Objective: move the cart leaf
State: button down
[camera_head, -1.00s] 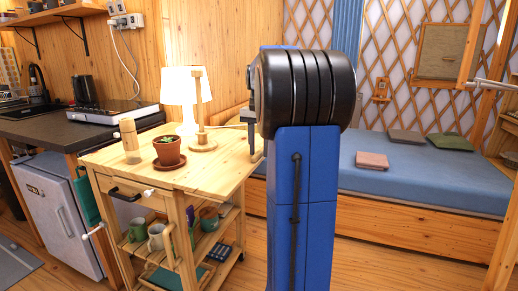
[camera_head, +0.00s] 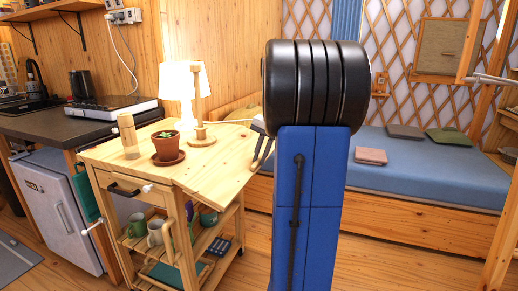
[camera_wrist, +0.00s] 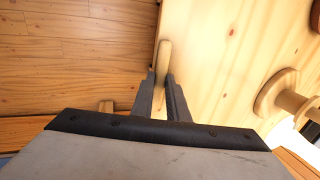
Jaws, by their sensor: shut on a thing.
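The cart (camera_head: 150,160) is pale wood and stands left of my arm. Its leaf (camera_head: 222,178) is the right part of the top; it slopes down to the right from the flat top. The leaf also fills the right of the wrist view (camera_wrist: 215,60). My gripper (camera_wrist: 162,85) is shut on a pale rounded wooden handle (camera_wrist: 163,57) at the leaf's outer edge. In the head view my gripper (camera_head: 261,158) is at that edge, and my arm hides part of it.
Mugs (camera_head: 156,232) sit on the shelf below. A blue bed (camera_head: 420,180) lies behind my arm. Floor shows right of the cart.

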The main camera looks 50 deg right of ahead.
jog(key=w+a+f+t+y, duration=0.2)
jog(key=w+f+t, duration=0.3)
jog(key=f, duration=0.3)
jog(key=w+a+f+t+y, duration=0.3)
jog(key=w+f+t, duration=0.3)
jog(key=f, duration=0.3)
jog(key=shift+w+f+t, duration=0.15)
jog(key=shift+f+t, duration=0.15)
jog(key=shift+t, duration=0.1)
jog(key=c, duration=1.7)
grip_release()
jog(key=shift+w+f, duration=0.1)
jog(key=shift+f, duration=0.05)
jog(key=shift+c, duration=0.2)
jog(key=shift+w+r, duration=0.1)
jog(key=shift+r, duration=0.2)
jog(key=shift+d, duration=0.15)
jog(key=v, duration=1.7)
jog(key=shift+s+f, duration=0.2)
jog(key=shift+s, duration=0.15)
